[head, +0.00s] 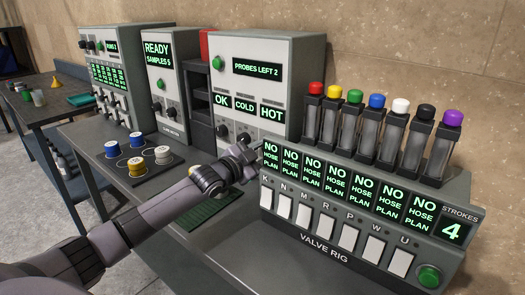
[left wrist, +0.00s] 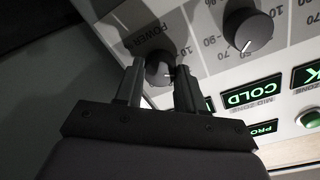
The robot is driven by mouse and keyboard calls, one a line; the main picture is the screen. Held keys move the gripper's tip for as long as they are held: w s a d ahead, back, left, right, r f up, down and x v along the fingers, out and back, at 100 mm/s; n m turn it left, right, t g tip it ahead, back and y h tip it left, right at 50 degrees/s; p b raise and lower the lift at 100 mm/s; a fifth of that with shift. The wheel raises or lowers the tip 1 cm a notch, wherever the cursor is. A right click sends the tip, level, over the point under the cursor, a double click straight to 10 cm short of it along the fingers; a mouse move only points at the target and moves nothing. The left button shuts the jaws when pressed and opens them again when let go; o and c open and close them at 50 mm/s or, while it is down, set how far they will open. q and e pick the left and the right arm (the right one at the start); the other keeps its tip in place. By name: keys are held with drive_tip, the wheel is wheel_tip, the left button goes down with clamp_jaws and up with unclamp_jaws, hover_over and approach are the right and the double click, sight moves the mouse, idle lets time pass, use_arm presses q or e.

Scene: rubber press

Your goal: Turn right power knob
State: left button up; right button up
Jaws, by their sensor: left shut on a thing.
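The grey cabinet (head: 291,60) with the "PROBES LEFT 2" display stands in the middle of the head view. In the left wrist view, its panel is seen upside down. A dark round power knob (left wrist: 160,68), beside the "POWER" lettering, sits between the fingers of my left gripper (left wrist: 158,75), which is shut on it. The fingers hide parts of the knob's sides and its lower scale. In the head view my left gripper (head: 246,150) reaches the cabinet's lower right front and hides this knob. My right gripper is in neither view.
Another knob (left wrist: 247,29) sits close beside the held one. The valve rig (head: 330,245), with several colour-capped tubes, stands just right of my gripper. The "READY" cabinet (head: 170,85) is further left. Coloured jars on a dark tray (head: 150,178) stand left of my arm.

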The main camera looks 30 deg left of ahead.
use_arm(q)
drive_tip(key=shift+m+p, duration=0.4)
drive_tip(key=shift+m, duration=1.1)
drive_tip(key=o, duration=1)
drive_tip(key=shift+o, duration=0.2)
drive_tip(key=shift+s, duration=0.1)
drive_tip(key=s+b, duration=0.1)
drive_tip(key=s, duration=0.6)
drive_tip(key=shift+a+r, duration=0.15)
drive_tip(key=shift+a, duration=0.2)
